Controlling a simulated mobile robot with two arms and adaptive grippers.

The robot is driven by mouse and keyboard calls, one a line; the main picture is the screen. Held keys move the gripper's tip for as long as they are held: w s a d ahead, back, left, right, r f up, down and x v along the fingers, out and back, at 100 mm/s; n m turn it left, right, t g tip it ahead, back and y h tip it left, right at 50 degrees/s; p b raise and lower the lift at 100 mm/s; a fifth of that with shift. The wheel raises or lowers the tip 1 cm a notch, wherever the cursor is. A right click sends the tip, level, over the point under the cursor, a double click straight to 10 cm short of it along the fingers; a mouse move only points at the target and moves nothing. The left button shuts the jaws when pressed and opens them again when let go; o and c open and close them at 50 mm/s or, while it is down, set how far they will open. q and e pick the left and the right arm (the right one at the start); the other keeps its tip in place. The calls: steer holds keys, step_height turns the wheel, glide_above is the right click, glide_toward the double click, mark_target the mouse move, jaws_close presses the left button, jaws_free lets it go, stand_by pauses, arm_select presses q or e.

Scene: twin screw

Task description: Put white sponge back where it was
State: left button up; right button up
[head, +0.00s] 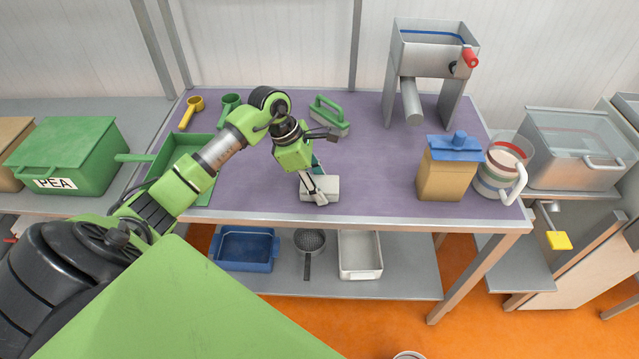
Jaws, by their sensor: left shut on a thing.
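A white sponge (327,187) is near the front edge of the purple table top (375,178). My left gripper (316,193) points down at it, shut on it. The fingers cover part of the sponge, and I cannot tell whether it rests on the table or is just above it. A small teal part shows behind the fingers; I cannot tell what it belongs to. My right gripper is not in view.
A green-handled brush (330,115), a green scoop (229,108) and a yellow scoop (191,112) lie behind. A green tray (199,180) is left. A metal machine (432,50), a blue-lidded canister (448,170) and a striped jug (497,170) stand right. The table's middle right is clear.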

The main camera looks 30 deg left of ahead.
arm_select(q)
steer(key=shift+f, duration=0.3)
steer(key=o, duration=1.1)
steer(key=shift+s+b, duration=0.15)
steer(key=shift+b, duration=0.15)
steer(key=shift+f, duration=0.1)
steer(key=shift+r+p, duration=0.5)
steer(key=shift+p, duration=0.05)
steer(key=b+v, duration=0.2)
steer(key=v, duration=0.8)
steer(key=shift+a+r, duration=0.25)
steer(key=shift+r, duration=0.1)
steer(key=shift+s+a+r, duration=0.1)
steer(key=shift+s+r, duration=0.05)
steer(key=shift+r, duration=0.35)
